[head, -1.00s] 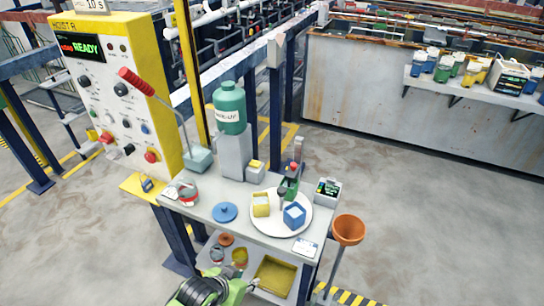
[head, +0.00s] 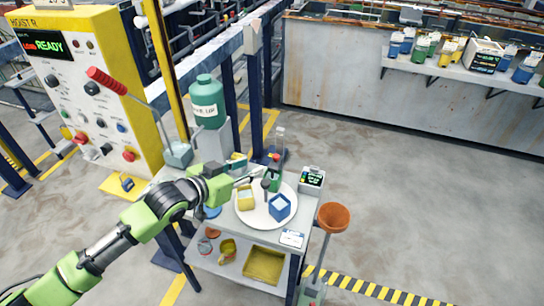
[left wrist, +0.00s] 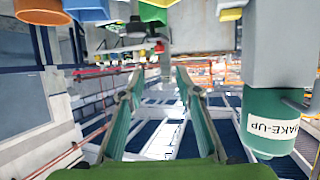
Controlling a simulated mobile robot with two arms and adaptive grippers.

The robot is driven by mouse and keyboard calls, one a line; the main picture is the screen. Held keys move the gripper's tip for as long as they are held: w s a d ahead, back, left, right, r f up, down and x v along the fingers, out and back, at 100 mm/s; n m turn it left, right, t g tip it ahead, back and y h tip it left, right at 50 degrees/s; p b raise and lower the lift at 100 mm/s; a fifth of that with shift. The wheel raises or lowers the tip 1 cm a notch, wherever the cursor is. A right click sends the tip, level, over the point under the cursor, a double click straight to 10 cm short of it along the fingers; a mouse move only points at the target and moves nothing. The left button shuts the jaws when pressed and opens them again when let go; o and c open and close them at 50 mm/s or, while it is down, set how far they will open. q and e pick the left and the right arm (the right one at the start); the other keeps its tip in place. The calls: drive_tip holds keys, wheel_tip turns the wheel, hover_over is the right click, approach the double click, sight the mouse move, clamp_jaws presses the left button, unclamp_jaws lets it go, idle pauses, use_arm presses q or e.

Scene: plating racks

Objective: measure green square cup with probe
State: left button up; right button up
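The green square cup (head: 274,184) stands at the back of the round white plate (head: 252,217), partly hidden by a dark upright piece (head: 266,184) that may be the probe. A small meter with a lit green display (head: 312,177) stands right of the plate. My left gripper (head: 256,176) reaches over the table from the left, its fingertips close to the dark piece and cup. In the left wrist view, its fingers (left wrist: 158,82) are spread with nothing between them; the green cup (left wrist: 153,13) shows at the top edge. My right gripper is not in view.
A yellow cup (head: 246,198) and a blue cup (head: 280,207) share the plate. The green make-up bottle (head: 207,101) stands behind my left gripper. A lower shelf holds a yellow tray (head: 264,264).

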sight(274, 157)
use_arm(q)
drive_tip(key=p+x, duration=0.2)
drive_tip(key=x, duration=1)
drive_tip(key=shift+w+d+f, duration=0.1)
drive_tip(key=shift+d, duration=0.05)
